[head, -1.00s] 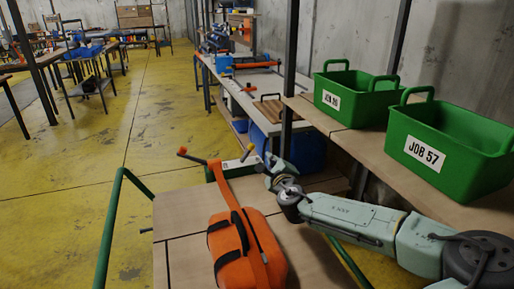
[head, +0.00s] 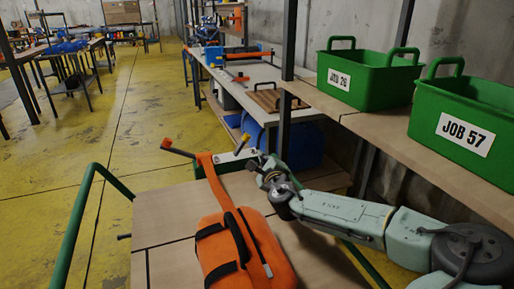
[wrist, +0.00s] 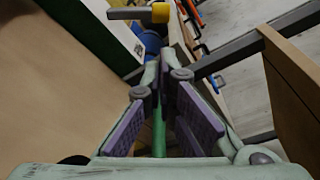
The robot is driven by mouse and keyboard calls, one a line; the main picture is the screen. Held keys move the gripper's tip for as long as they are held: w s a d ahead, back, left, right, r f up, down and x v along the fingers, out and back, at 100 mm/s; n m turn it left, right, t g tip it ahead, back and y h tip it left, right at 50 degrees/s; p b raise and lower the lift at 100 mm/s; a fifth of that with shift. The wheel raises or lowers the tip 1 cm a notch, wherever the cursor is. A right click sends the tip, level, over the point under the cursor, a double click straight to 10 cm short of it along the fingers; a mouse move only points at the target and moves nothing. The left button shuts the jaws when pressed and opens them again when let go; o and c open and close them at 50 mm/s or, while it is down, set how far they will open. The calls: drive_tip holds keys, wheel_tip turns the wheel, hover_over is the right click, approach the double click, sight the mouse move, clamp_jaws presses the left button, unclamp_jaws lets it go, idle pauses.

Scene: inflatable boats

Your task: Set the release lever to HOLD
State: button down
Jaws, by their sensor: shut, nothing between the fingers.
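A white-topped panel with green sides (head: 232,158) stands at the far edge of the cart top. It also shows at the upper left of the wrist view (wrist: 98,12). A short lever with a yellow end (head: 246,138) rises from it; the yellow end (wrist: 160,12) is ahead of my fingers in the wrist view. A rod with a red end (head: 167,144) sticks out at the panel's left. No HOLD mark is readable, and I cannot tell the lever's setting. My gripper (head: 262,163) is shut and empty, beside the panel's right end; its purple-padded fingers (wrist: 163,100) appear apart from the lever.
An orange bag (head: 245,250) with a strap lies on the wooden cart top (head: 165,215). Green bins (head: 368,75) marked with job numbers stand on the shelf at right. A green cart rail (head: 78,215) is at left.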

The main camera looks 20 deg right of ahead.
sight(241, 145)
drive_tip(key=w, duration=0.3)
drive_tip(key=w+d+p, duration=0.1)
drive_tip(key=w, duration=0.2)
drive_tip(key=w+f, duration=0.1)
drive_tip(key=w, duration=0.3)
drive_tip(key=shift+d, duration=0.2)
drive_tip(key=shift+s+p, duration=0.1)
drive_tip(key=shift+p, duration=0.2)
drive_tip(key=shift+r, duration=0.1)
drive_tip(key=shift+a+n, duration=0.15)
drive_tip(key=shift+n, duration=0.15)
